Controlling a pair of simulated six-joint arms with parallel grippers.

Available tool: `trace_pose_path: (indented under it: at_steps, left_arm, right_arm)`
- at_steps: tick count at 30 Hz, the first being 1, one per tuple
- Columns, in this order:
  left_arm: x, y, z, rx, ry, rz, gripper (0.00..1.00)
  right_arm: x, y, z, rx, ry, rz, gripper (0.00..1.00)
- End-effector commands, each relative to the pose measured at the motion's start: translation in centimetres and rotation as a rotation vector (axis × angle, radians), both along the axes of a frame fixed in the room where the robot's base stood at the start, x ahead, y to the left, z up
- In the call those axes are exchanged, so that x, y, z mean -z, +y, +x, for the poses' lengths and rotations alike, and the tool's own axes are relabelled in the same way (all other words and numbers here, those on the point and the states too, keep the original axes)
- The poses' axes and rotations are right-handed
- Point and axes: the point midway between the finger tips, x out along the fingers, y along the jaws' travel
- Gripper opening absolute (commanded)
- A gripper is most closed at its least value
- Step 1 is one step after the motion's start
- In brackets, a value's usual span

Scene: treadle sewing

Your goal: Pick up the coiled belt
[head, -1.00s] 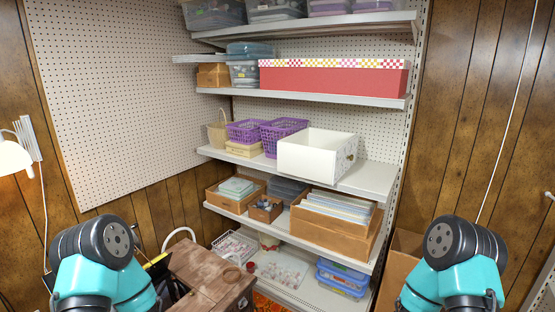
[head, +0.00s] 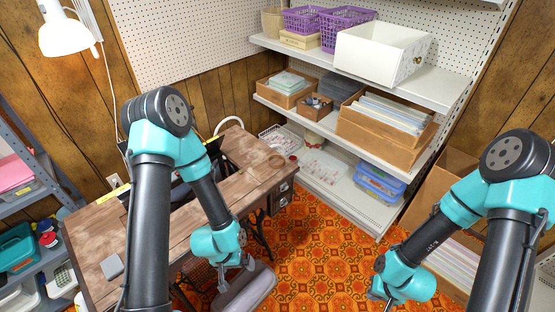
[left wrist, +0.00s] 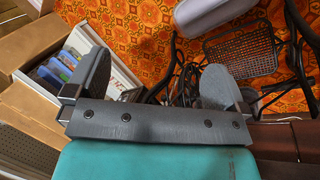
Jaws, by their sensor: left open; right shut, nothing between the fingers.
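What looks like the coiled belt, a small brown ring (head: 277,161), lies on the right end of the wooden sewing table (head: 255,177) in the head view. It is small there, and I cannot make it out in the left wrist view. My left gripper (head: 236,277) is in front of the table, below the tabletop level in the picture and apart from the ring. The left wrist view shows its two fingers (left wrist: 157,88) spread with nothing held. My right gripper (head: 377,292) is low at the right over the patterned floor, shut and empty, far from the ring.
A grey padded stool (head: 245,291) is near my left gripper. An iron treadle (left wrist: 243,52) shows in the left wrist view. Metal shelves (head: 340,190) with boxes stand behind the table. A cardboard box (head: 432,200) is at the right. Orange floor (head: 315,250) is open between.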

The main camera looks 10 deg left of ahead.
Motion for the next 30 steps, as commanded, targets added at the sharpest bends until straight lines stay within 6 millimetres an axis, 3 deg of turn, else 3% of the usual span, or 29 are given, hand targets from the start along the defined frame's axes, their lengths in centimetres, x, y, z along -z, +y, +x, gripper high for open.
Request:
trace_pose_path:
  at_steps: [12,30]
  left_arm:
    - [0.00,0.00,0.00,0.000,0.000,0.000,1.00]
    - [0.00,0.00,0.00,0.000,0.000,0.000,0.45]
  right_arm:
    - [0.00,0.00,0.00,0.000,0.000,0.000,0.00]
    - [0.00,0.00,0.00,0.000,0.000,0.000,0.00]
